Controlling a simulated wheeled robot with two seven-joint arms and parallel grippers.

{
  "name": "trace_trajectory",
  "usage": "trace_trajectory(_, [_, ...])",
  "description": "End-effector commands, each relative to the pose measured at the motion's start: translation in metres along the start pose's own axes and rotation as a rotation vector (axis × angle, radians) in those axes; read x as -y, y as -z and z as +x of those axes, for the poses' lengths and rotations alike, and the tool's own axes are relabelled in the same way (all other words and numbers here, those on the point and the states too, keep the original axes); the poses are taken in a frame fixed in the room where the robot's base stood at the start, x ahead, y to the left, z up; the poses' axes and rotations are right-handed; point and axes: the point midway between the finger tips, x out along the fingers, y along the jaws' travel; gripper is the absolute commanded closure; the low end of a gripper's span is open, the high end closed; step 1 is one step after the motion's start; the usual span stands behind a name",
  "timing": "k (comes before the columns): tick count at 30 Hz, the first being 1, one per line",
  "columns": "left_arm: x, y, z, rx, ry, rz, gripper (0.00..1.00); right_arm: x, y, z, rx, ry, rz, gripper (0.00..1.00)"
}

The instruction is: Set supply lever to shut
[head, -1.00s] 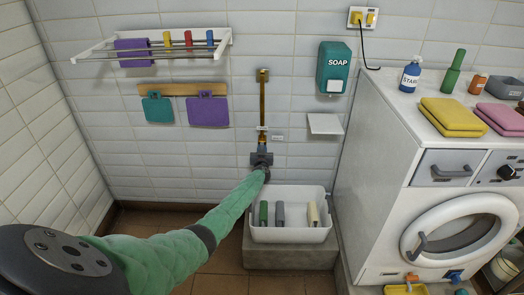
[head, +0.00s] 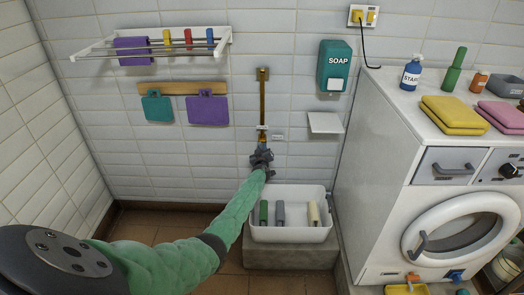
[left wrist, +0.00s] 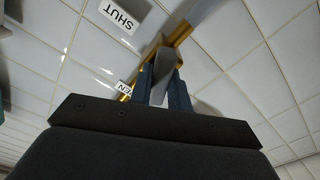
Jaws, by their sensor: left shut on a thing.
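The brass supply pipe (head: 262,100) runs down the tiled wall in the head view. My left gripper (head: 262,156) is at its lower end and hides the lever there. In the left wrist view, the grey lever (left wrist: 165,72) sits between the two blue fingers of my left gripper (left wrist: 162,84), which is shut on it. A brass part (left wrist: 150,48) shows behind. A label reading SHUT (left wrist: 118,16) is at upper left, apart from the lever. A second label, partly hidden and ending in EN (left wrist: 124,88), is beside the left finger. My right gripper is not in view.
A washing machine (head: 385,170) stands at right. A soap dispenser (head: 334,66), a small shelf (head: 325,123) and a drying rack (head: 150,48) are on the wall.

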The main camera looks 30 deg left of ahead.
Motion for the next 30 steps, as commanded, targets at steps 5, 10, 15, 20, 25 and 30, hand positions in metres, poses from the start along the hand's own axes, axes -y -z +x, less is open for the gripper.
trace_trajectory(5, [0.001,-0.004,-0.001,0.001,0.001,-0.169,1.0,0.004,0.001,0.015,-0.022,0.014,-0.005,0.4])
trace_trajectory(10, [0.002,-0.004,-0.001,0.001,0.001,-0.331,1.0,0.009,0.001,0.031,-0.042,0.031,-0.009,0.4])
trace_trajectory(15, [0.003,-0.004,-0.001,0.0,0.001,-0.492,1.0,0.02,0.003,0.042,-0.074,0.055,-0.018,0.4])
trace_trajectory(20, [0.003,-0.005,-0.001,0.001,0.001,-0.644,1.0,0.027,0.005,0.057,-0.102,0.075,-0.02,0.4])
trace_trajectory(25, [0.003,-0.004,-0.001,0.0,0.001,-0.794,1.0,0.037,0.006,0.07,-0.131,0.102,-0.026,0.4])
trace_trajectory(30, [0.003,-0.004,-0.001,0.001,0.001,-0.921,1.0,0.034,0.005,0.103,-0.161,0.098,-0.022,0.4])
